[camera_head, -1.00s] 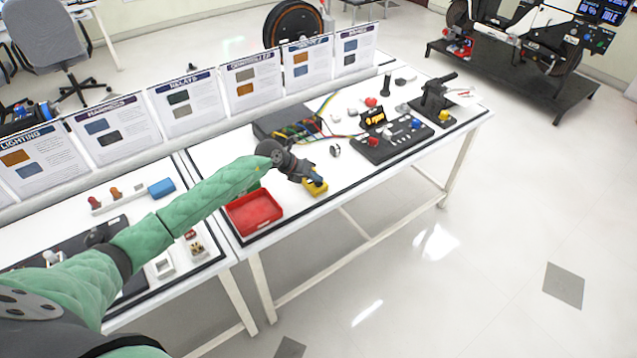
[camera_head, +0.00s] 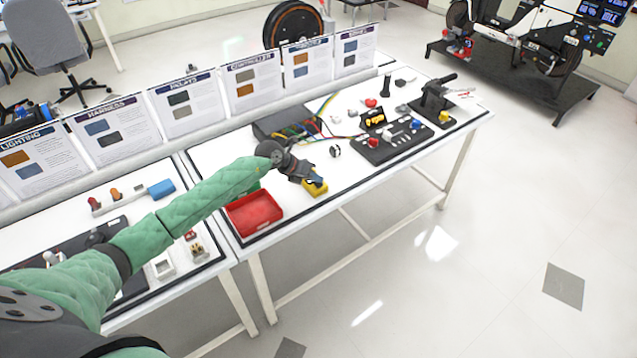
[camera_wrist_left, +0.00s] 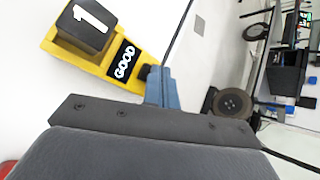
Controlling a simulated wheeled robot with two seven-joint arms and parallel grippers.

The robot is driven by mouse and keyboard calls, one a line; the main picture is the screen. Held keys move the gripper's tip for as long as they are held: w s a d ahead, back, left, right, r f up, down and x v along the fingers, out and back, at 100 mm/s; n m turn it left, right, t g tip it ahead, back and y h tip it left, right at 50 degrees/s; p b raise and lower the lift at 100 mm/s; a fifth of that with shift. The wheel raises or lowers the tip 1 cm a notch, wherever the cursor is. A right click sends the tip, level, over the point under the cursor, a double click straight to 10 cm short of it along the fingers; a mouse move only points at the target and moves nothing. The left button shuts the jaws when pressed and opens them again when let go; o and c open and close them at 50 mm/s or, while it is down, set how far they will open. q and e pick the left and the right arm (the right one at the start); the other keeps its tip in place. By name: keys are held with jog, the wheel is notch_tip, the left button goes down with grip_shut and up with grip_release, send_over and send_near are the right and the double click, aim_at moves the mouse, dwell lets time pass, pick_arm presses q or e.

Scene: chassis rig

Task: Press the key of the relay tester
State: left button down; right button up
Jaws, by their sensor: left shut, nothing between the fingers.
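The relay tester is a small yellow device (camera_head: 318,191) near the front edge of the white table, just right of the red bin. In the left wrist view its yellow body (camera_wrist_left: 98,62) carries a black block marked 1 (camera_wrist_left: 85,25) and a dark display reading GOOD (camera_wrist_left: 123,60). A small black key (camera_wrist_left: 145,72) sits at its end. My left gripper (camera_head: 314,179) is shut and empty, over the tester. In the wrist view its blue fingertips (camera_wrist_left: 158,76) are right at the key and seem to touch it, partly covering it. My right gripper is not in view.
A red bin (camera_head: 254,212) stands left of the tester, under my left forearm. A dark box with coloured wires (camera_head: 285,122) and a black panel with knobs (camera_head: 392,143) lie farther back and right. Upright info cards line the table's back.

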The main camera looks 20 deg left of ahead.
aim_at(315, 184)
pick_arm(q)
jog(key=shift+r, duration=0.65)
notch_tip(315, 184, up, 5)
jog(key=p, duration=0.3)
dwell(0.9)
